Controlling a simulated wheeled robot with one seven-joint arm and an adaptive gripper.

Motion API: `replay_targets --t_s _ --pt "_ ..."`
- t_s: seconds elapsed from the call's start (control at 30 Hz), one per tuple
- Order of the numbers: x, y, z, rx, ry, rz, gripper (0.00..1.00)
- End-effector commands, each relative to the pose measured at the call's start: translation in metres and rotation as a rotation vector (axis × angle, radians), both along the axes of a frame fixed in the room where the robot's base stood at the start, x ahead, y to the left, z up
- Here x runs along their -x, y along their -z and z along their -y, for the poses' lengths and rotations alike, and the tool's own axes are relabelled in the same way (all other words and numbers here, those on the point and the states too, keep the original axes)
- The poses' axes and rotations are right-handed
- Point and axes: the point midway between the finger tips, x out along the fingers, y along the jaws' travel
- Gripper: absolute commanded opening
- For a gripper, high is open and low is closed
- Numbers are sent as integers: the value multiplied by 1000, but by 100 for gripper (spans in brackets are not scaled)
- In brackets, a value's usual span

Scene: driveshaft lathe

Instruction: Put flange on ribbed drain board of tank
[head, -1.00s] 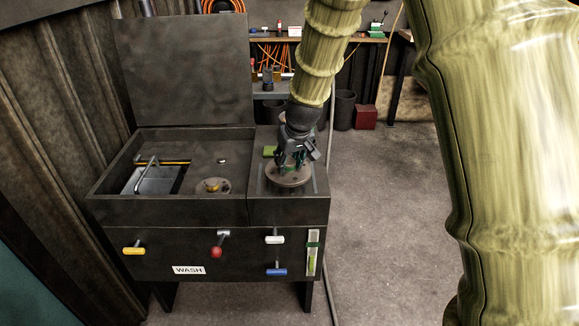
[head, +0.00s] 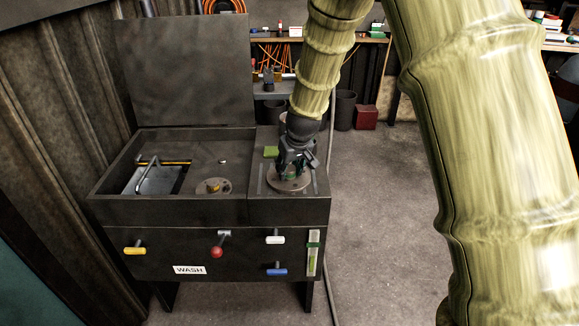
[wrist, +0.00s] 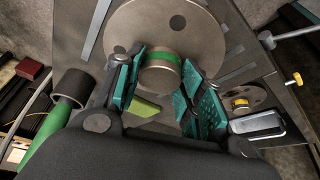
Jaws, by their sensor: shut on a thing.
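The flange (head: 290,184) is a grey-brown disc with bolt holes and a hub with a green band. It sits low over the ribbed drain board (head: 318,190), on the right side of the dark wash tank (head: 165,208). The wrist view shows the flange (wrist: 190,22) over the board's pale ribs (wrist: 97,30); whether it bears fully on them I cannot tell. My gripper (head: 291,168) points down above the disc. In the wrist view, the teal fingers of my gripper (wrist: 165,82) are shut on either side of the hub.
A green block (head: 271,152) lies on the board behind the flange. The raised lid (head: 190,70) stands behind. Several coloured handles line the front.

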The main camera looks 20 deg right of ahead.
Motion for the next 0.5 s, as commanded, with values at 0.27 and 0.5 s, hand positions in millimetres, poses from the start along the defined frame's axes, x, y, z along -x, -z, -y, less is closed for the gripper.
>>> replay_targets --t_s 0.27,0.5 --pt "0 1 0 0 0 -1 61" --pt "0 0 0 0 0 0 61"
